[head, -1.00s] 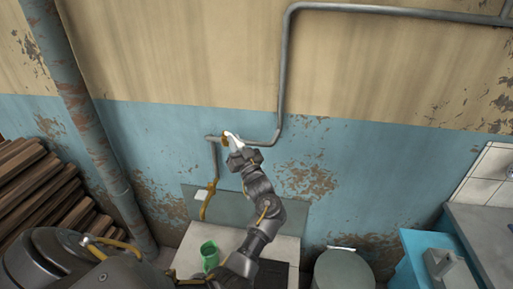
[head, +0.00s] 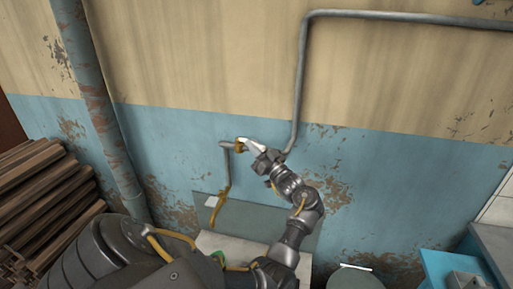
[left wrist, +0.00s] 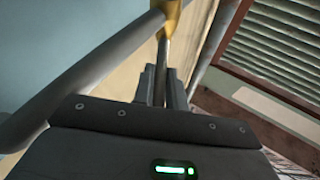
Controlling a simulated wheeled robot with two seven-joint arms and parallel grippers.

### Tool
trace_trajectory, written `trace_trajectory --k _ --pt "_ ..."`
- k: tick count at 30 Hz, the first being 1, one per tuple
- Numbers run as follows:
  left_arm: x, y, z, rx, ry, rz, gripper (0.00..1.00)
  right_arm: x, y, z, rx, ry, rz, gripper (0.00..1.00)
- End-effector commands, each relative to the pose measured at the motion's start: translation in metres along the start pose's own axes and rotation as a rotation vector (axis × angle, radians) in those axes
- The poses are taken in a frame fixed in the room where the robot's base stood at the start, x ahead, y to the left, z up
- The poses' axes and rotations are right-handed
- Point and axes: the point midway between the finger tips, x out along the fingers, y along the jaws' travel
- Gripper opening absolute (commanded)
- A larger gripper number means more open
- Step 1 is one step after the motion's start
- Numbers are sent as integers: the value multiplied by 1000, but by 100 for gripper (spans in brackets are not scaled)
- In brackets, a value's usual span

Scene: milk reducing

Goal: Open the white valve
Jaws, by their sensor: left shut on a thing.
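The white valve handle (head: 252,142) is on the grey wall pipe, just right of a brass-coloured fitting (head: 239,146). My left gripper (head: 260,150) is at the handle's right end, shut on it. In the left wrist view the fingers (left wrist: 162,84) close around a thin greyish bar (left wrist: 163,56), which looks like the handle. This bar runs up to the brass fitting (left wrist: 170,12). The fingertips are small and partly hidden in the head view. My right gripper is in neither view.
The grey pipe (head: 302,85) runs down the wall and bends left behind my gripper. Stacked wood (head: 45,205) stands at the left. A stool-like round top (head: 352,278) and blue cabinet (head: 445,268) are at the lower right.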

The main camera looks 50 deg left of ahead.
Motion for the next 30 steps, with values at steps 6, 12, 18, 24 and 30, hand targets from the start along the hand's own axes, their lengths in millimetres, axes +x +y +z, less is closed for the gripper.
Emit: trace_trajectory --k 6,12,18,24,30 --pt "4 0 -12 -21 18 -3 28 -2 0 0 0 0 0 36" --pt "2 2 -8 -14 12 1 35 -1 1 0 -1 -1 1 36" --pt "-3 2 -5 -12 9 3 35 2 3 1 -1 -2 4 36" --pt "-36 3 -2 -14 8 6 35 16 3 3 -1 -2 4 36" --pt "-76 2 -3 -15 9 4 35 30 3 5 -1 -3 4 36"
